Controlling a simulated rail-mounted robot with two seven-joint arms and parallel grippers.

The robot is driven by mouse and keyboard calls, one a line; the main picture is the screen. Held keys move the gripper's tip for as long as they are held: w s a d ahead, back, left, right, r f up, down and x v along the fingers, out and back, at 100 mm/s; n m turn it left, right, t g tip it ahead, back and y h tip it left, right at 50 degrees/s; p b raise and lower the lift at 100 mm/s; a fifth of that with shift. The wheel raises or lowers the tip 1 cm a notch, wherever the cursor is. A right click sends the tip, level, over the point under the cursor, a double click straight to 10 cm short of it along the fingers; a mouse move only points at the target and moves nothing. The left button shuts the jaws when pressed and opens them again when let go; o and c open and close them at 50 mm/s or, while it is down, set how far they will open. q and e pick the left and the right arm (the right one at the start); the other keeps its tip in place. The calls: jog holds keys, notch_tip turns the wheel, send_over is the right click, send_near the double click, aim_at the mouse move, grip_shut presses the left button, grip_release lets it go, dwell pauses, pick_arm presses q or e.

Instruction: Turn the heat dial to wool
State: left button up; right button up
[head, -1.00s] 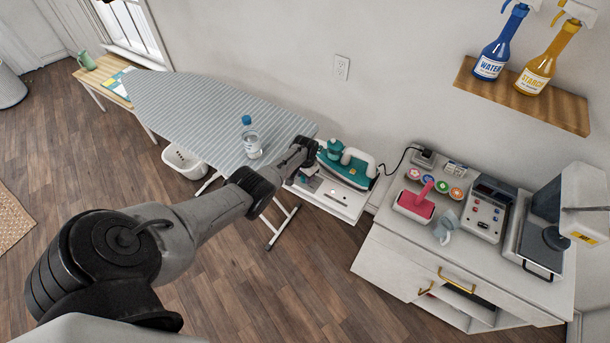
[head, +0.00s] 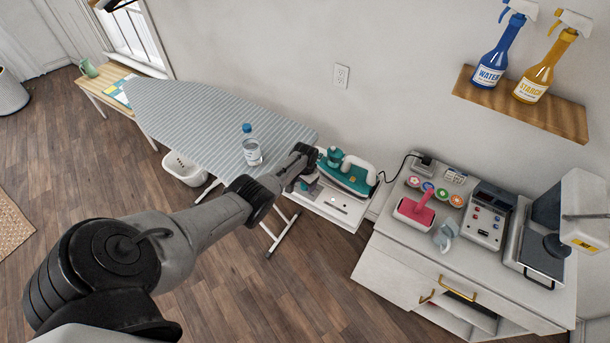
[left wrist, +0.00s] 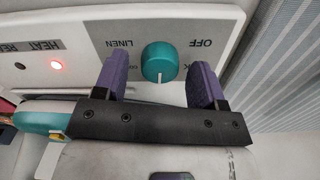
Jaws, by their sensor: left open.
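The heat dial (left wrist: 159,62) is a round teal knob with a white pointer mark, on the grey panel of the iron station (head: 328,203). In the left wrist view its pointer points toward the bottom of the picture. The labels OFF and LINEN read upside down beyond it; a label ending in K is partly covered by the right-hand finger. I cannot see a wool label. My left gripper (left wrist: 160,84) is open, its purple fingers on either side of the dial with gaps to it. My right gripper is not in view.
A teal iron (head: 348,175) rests on the station, close beside my left gripper. A red lamp (left wrist: 56,65) glows on the panel.

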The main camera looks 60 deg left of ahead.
pick_arm(q)
notch_tip(320, 180, up, 6)
jog(key=p, duration=0.3)
jog(key=shift+r, duration=0.1)
notch_tip(320, 180, up, 7)
jog(key=p, duration=0.1)
jog(key=shift+r, duration=0.15)
dwell(0.3)
